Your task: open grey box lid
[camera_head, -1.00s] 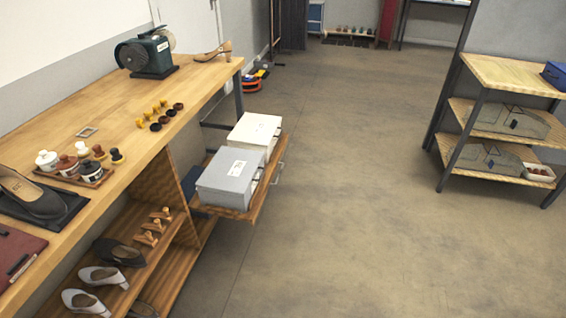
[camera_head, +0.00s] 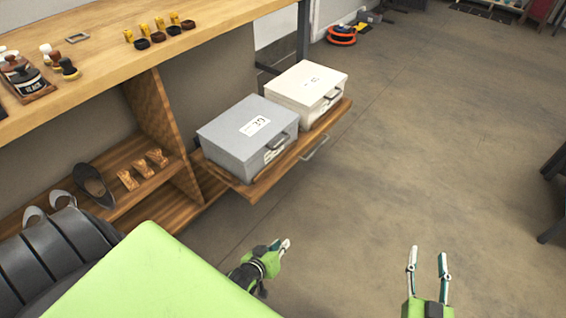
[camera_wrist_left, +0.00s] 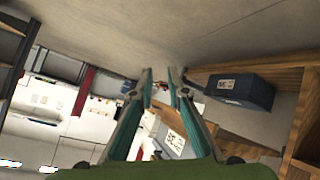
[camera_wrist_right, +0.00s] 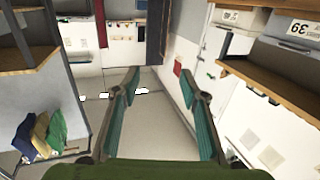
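The grey box (camera_head: 243,133) sits on a pulled-out wooden shelf tray below the bench, its lid shut. A white label marked 39 lies on its lid, and a handle is on its front side. My left gripper (camera_head: 284,244) is below and to the right of the grey box, apart from it; in the left wrist view its fingers (camera_wrist_left: 160,76) stand apart with nothing between them. My right gripper (camera_head: 427,252) is farther right over the floor, its fingers apart and empty; they also show in the right wrist view (camera_wrist_right: 166,85).
A white box (camera_head: 308,85) stands right behind the grey one on the same tray (camera_head: 262,186). The bench top (camera_head: 110,65) overhangs at the left. Shoes (camera_head: 93,186) and wooden pieces (camera_head: 143,169) lie on the lower shelf.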

